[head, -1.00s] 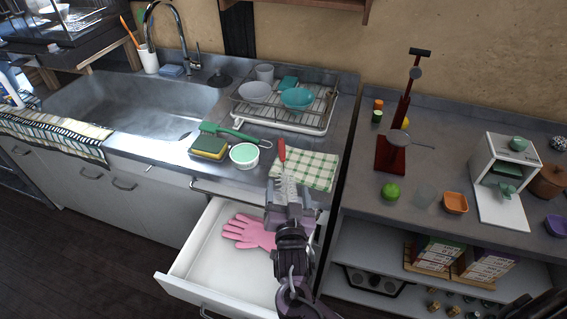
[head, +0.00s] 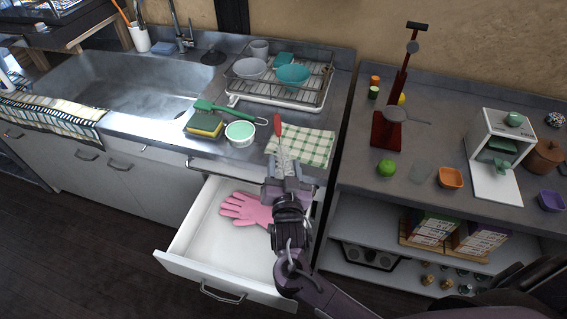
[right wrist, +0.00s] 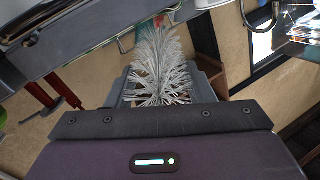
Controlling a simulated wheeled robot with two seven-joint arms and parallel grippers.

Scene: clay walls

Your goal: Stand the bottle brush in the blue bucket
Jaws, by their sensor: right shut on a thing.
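The bottle brush has a red handle (head: 278,125) and pale bristles (head: 283,157); its handle points away from me, toward the counter. My right gripper (head: 286,182) is shut on the brush at its bristle end, above the front of the open drawer and counter edge. In the right wrist view the grey bristles (right wrist: 162,65) stick out beyond the gripper. I see no blue bucket in these frames. My left gripper is not in view.
The open drawer (head: 190,245) below holds a pink glove (head: 245,209). A checked cloth (head: 306,146), a white bowl (head: 240,133), a sponge (head: 205,124) and a dish rack (head: 290,112) are on the counter. A shelf unit with several items stands to the right.

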